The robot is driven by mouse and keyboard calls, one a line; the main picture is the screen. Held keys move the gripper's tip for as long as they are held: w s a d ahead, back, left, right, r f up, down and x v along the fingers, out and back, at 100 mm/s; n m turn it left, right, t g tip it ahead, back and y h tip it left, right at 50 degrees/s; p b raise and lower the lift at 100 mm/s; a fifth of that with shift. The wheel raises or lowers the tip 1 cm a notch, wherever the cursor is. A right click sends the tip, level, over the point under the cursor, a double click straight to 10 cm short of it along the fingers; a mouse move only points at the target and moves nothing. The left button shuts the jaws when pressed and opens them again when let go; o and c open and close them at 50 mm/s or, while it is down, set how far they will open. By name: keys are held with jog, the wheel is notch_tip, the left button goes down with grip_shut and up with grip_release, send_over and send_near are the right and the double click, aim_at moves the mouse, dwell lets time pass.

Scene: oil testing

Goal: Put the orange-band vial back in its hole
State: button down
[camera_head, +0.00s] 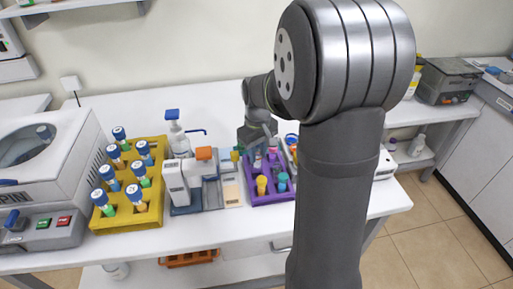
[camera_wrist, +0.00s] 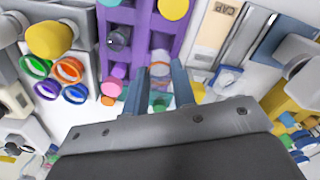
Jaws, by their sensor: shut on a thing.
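In the head view my gripper (camera_head: 260,150) is over the back part of the purple rack (camera_head: 258,199), and my arm hides part of that area. The purple rack also shows in the wrist view (camera_wrist: 180,45), at the upper middle. It holds yellow-capped (camera_head: 261,184) and teal-capped (camera_head: 282,181) vials and a pink-topped one (camera_wrist: 111,88). I cannot tell whether the held vial touches the rack.
A pale block with coloured rings, one of them orange (camera_wrist: 69,69), stands beside the rack. Left of the rack are a white-and-grey device (camera_head: 187,182) with an orange part, a pump bottle (camera_head: 177,138) and a yellow rack (camera_head: 123,218) of blue-capped vials. A centrifuge (camera_head: 50,165) stands far left.

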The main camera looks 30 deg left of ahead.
aim_at(257, 165)
jog(key=shift+f, duration=1.25)
jog(key=shift+f, duration=1.75)
dwell(0.3)
dwell(0.5)
jog(key=c, duration=1.1)
grip_release()
jog(key=shift+r, duration=0.1)
notch_tip(257, 165, up, 17)
jog(key=shift+r, duration=0.15)
notch_tip(257, 165, down, 17)
jog(key=shift+f, duration=0.2)
jog(key=shift+r, duration=0.15)
